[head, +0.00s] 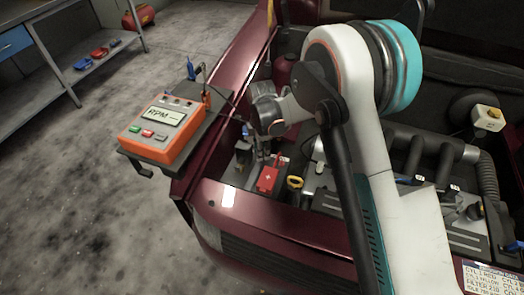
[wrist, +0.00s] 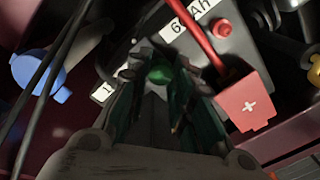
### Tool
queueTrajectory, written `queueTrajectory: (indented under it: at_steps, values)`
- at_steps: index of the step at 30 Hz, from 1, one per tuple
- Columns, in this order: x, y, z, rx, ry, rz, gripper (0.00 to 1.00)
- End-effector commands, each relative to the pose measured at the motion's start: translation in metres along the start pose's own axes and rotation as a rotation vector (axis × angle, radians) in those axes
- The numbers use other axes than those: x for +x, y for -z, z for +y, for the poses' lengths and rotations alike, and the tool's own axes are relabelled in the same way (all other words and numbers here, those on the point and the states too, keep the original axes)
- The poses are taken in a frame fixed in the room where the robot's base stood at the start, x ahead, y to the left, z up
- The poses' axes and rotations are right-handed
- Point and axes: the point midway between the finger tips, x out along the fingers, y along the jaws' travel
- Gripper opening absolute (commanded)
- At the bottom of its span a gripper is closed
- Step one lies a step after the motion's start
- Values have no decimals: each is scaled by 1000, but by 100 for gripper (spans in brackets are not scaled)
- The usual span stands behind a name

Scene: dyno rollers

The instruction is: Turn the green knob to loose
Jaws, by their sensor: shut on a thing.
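The green knob (wrist: 160,74) shows in the wrist view between my fingertips, beside the battery (wrist: 200,48) with its "Ah" label. My gripper (wrist: 158,68) points down at it, and its two fingers are shut on the knob from both sides. In the head view my gripper (head: 262,154) reaches down into the engine bay behind the front edge. The knob cannot be made out there, as the fingers and wrist cover that spot. The knob's turn angle cannot be read.
A red plus clamp (wrist: 244,103) with its red cable sits close right of my fingers. A blue part (wrist: 40,74) and black cables lie at left. An orange RPM meter (head: 160,128) stands on a side shelf. A yellow-handled dipstick (head: 295,182) is near the clamp.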

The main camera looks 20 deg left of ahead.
Motion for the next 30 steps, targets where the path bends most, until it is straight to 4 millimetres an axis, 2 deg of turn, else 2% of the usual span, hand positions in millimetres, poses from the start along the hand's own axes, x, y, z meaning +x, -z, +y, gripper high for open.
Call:
queueTrajectory:
  at_steps: [16,30]
  values:
    - [0,0,0,354,-1,15,0]
    - [0,0,1,440,-1,19,0]
